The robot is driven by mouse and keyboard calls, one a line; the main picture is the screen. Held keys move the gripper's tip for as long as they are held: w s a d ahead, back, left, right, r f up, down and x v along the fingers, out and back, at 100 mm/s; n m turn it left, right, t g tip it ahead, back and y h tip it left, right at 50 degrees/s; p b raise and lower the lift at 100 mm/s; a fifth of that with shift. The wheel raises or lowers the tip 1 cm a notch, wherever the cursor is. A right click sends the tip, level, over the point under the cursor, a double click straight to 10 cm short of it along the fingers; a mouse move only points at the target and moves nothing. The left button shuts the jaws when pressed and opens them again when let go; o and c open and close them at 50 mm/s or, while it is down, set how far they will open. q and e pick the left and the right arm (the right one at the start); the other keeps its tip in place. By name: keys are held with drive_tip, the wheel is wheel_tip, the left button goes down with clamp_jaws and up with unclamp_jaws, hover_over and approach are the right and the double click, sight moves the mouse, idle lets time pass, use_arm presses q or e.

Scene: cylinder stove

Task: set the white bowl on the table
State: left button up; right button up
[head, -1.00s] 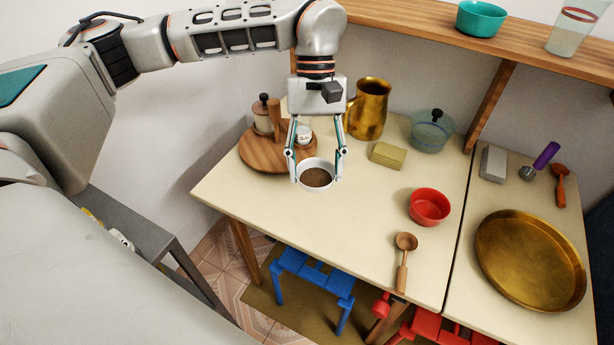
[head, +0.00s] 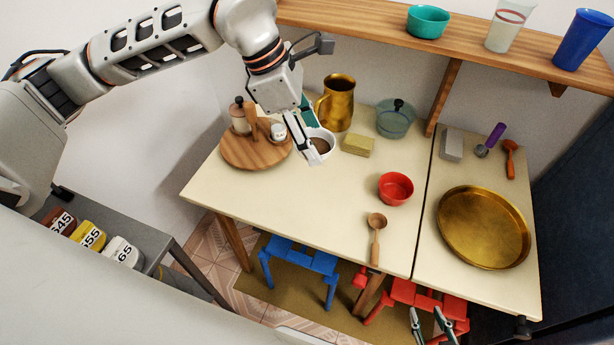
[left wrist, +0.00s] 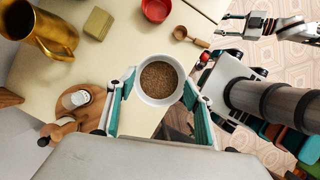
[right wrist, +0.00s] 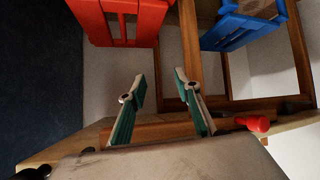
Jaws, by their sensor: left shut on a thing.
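The white bowl (head: 331,139), with brown grainy contents, is at the back-middle of the cream table (head: 290,205). My left gripper (head: 309,150) is shut on it. The left wrist view shows the bowl (left wrist: 160,101) upright between the two fingers of the left gripper (left wrist: 157,95). I cannot tell whether its base touches the table. My right gripper (head: 431,322) shows at the bottom edge of the head view. In the right wrist view the right gripper (right wrist: 165,90) is open and empty, with stools beyond it.
Near the bowl are a wooden round tray (head: 235,155) with shakers, a gold pitcher (head: 337,104) and a yellow sponge (head: 358,146). A red bowl (head: 396,188) and wooden spoon (head: 375,240) lie to the right. The table's front-left is clear. Stools (head: 300,262) stand below.

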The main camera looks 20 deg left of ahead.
sight(317, 205)
use_arm(q)
drive_tip(key=shift+d+r+n, duration=0.1)
drive_tip(key=shift+n, duration=0.2)
drive_tip(key=shift+f, duration=0.35)
wheel_tip(317, 205, down, 19)
drive_tip(key=shift+f+b, duration=0.15)
drive_tip(key=shift+b, duration=0.35)
drive_tip(key=o, duration=0.9)
drive_tip(key=shift+f, duration=0.15)
drive_tip(key=o, duration=0.3)
